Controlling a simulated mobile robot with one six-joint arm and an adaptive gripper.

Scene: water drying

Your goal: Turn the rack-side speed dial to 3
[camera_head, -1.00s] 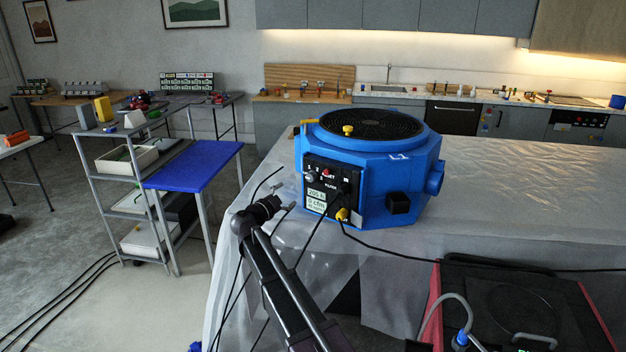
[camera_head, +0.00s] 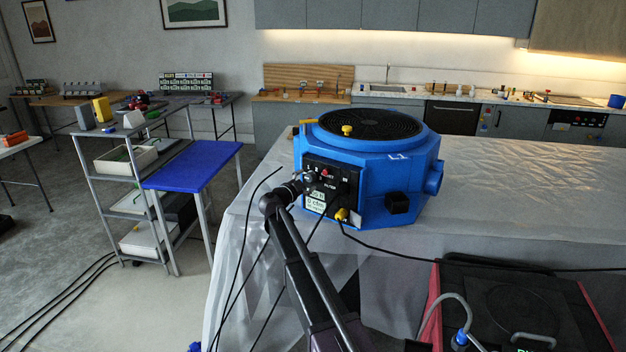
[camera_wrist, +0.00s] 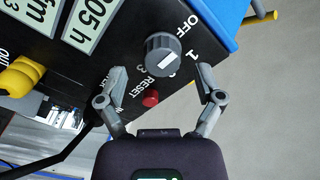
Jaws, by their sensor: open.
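The blue drying machine (camera_head: 375,185) stands on the plastic-covered table, its black control panel (camera_head: 330,190) facing me. My gripper (camera_head: 303,184) is at the panel's left side, hiding the dial in the head view. In the wrist view the grey speed dial (camera_wrist: 161,52) has a white mark on its face, with OFF and 1 printed to its right and a partly hidden 3 to its left. My gripper (camera_wrist: 162,80) is open, its fingers below and to either side of the dial; contact cannot be told. The mark's exact setting is unclear.
A red reset button (camera_wrist: 150,99) lies between the fingers, below the dial. A yellow plug (camera_head: 341,214) and black cable leave the panel's lower edge. The grey shelf rack (camera_head: 130,165) and blue-topped stand (camera_head: 195,166) are at left, with open floor between stand and table.

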